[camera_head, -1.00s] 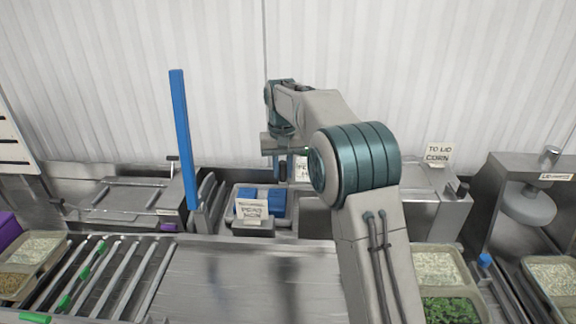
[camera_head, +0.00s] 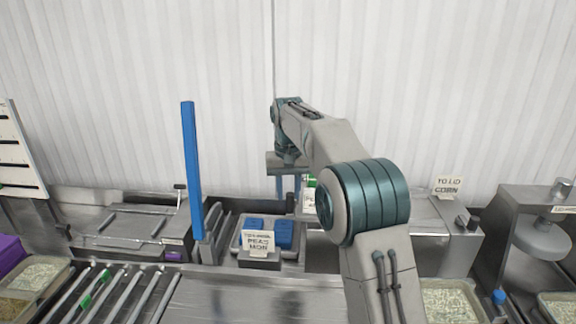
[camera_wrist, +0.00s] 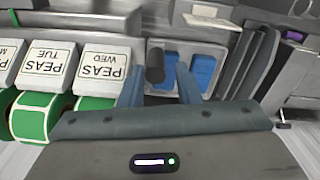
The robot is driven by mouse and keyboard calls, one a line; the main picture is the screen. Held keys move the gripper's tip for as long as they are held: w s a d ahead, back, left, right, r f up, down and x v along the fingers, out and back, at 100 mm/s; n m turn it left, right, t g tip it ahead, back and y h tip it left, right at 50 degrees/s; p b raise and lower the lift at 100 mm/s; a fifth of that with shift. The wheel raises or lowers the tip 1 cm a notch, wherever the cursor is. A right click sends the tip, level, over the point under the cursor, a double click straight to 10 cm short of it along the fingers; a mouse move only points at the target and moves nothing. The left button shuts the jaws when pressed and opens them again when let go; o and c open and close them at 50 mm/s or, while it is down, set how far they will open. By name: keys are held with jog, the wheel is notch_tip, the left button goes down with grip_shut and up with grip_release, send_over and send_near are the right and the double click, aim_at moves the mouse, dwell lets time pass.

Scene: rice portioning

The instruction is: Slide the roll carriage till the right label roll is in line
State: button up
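My gripper (camera_head: 288,196) hangs behind the work surface, its two blue fingers pointing down. In the wrist view, my gripper (camera_wrist: 160,75) is open. Its fingers stand apart, with a dark upright knob (camera_wrist: 155,62) between them and a gap on each side. The knob (camera_head: 290,204) also shows under the fingers in the head view. Another card is cut off at the left edge. My arm hides most of the row in the head view.
A grey tray (camera_head: 241,248) with blue blocks (camera_head: 285,234) stands left of my gripper, a PEAS MON card (camera_head: 259,243) before it. A blue post (camera_head: 191,170) rises further left. A TO LID CORN card (camera_head: 448,186) stands right. The metal counter (camera_head: 225,295) in front is clear.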

notch_tip(320, 180, up, 11)
jog(key=p, duration=0.1)
jog(key=shift+f, duration=0.2)
jog(key=shift+a, duration=0.1)
